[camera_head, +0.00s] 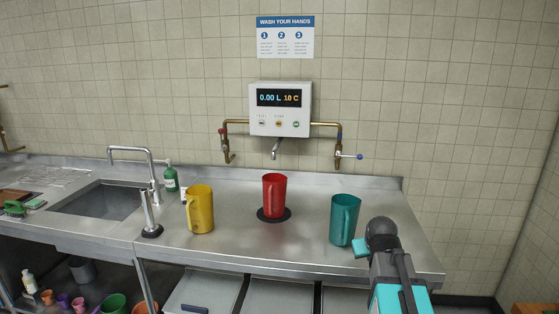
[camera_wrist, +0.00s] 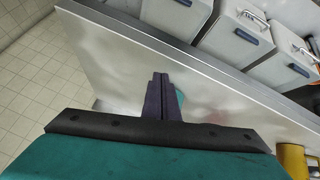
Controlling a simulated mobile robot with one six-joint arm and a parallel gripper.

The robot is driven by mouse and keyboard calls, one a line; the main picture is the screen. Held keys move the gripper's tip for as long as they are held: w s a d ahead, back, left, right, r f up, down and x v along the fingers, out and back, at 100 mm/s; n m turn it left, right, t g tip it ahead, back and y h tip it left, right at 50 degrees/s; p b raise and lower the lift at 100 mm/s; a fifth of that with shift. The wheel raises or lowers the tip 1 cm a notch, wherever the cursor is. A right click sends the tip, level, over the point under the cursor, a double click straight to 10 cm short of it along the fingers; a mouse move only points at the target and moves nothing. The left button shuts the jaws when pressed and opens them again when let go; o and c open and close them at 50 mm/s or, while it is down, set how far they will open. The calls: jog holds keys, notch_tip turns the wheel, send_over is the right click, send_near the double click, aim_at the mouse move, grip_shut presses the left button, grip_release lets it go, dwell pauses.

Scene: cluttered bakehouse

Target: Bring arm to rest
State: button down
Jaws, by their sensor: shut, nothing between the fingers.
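My gripper (camera_wrist: 160,82) is shut and empty in the wrist view, its dark fingers together over the steel counter (camera_wrist: 110,60). A small teal patch, perhaps part of the teal jug, shows just right of the fingers, mostly hidden by them. In the head view my arm rises from the bottom right, over the counter's right end. Its fingers cannot be made out there. The teal jug (camera_head: 343,220) stands upright just left of my arm.
A red jug (camera_head: 274,195) stands on a dark round pad (camera_head: 273,216) below the spout of the wall dispenser (camera_head: 281,109). A yellow jug (camera_head: 200,209) stands further left, near the sink (camera_head: 97,202). Lidded bins (camera_head: 203,292) sit under the counter. Bare counter lies between the jugs.

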jog(key=s+a+f+g, duration=0.25)
jog(key=s+f, duration=0.35)
jog(key=f, duration=0.6)
jog(key=s+a+f+g+y+b, duration=0.1)
jog(key=s+a+f+g, duration=0.3)
jog(key=f, duration=0.8)
jog(key=s+a+f, duration=0.1)
jog(key=s+f, duration=0.6)
jog(key=f, duration=0.5)
jog(key=s+a+f+g, duration=0.1)
jog(key=s+f+g, duration=0.1)
jog(key=s+f, duration=0.3)
jog(key=s+a+f+g, duration=0.2)
jog(key=s+f, duration=0.3)
jog(key=s, duration=0.8)
jog(key=s+a+f+m+g+y+b, duration=0.1)
jog(key=s+f+g, duration=0.1)
jog(key=s+f, duration=0.4)
jog(key=s, duration=0.4)
jog(key=shift+a, duration=0.4)
jog(key=shift+g, duration=0.25)
